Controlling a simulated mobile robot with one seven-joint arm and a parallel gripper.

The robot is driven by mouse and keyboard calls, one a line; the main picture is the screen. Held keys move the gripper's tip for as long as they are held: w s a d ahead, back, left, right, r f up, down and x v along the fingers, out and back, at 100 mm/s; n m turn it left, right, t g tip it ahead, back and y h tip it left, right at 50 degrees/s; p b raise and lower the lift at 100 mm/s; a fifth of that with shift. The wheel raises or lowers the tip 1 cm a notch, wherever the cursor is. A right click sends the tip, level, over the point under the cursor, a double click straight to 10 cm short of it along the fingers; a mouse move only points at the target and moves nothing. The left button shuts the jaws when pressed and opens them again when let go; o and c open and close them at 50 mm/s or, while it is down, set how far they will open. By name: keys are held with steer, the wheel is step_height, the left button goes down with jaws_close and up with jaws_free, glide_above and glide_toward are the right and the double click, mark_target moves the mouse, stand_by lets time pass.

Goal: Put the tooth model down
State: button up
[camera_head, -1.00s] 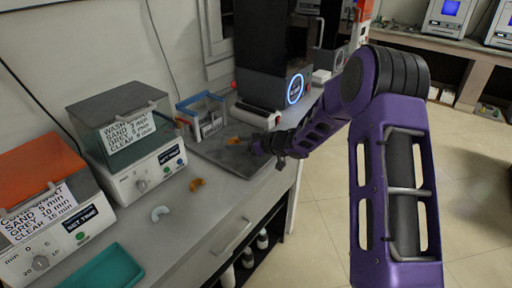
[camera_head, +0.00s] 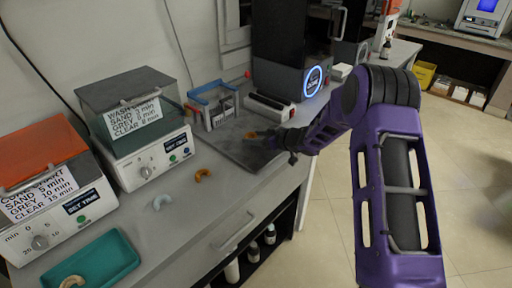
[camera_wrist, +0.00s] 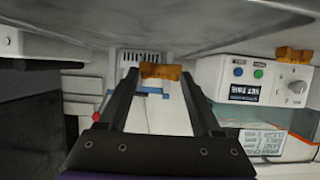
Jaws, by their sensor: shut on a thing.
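An orange tooth model (camera_head: 250,135) is between the fingertips of my gripper (camera_head: 262,138), over the flat grey plate (camera_head: 238,154) on the counter. In the wrist view, which looks upside down, my gripper (camera_wrist: 162,82) is shut on the orange tooth model (camera_wrist: 160,72). I cannot tell whether the model touches the plate. A second orange model (camera_head: 202,174) lies on the bare counter, and it also shows in the wrist view (camera_wrist: 295,55). A pale blue model (camera_head: 162,201) lies nearer the front.
A teal tray (camera_head: 112,258) with a beige model (camera_head: 72,281) is at the front left. Two machines, a wash unit (camera_head: 145,160) and a cure unit (camera_head: 62,217), line the wall. A blue-framed rack (camera_head: 213,106) and black printer (camera_head: 290,60) stand behind the plate.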

mark_target(256, 151)
steer(key=shift+f+b, duration=0.3)
steer(key=shift+f, duration=1.5)
steer(key=shift+f, duration=0.1)
steer(key=o, duration=1.3)
steer(key=p+v, duration=0.1)
steer(key=v, duration=1.1)
steer(key=shift+r, duration=0.25)
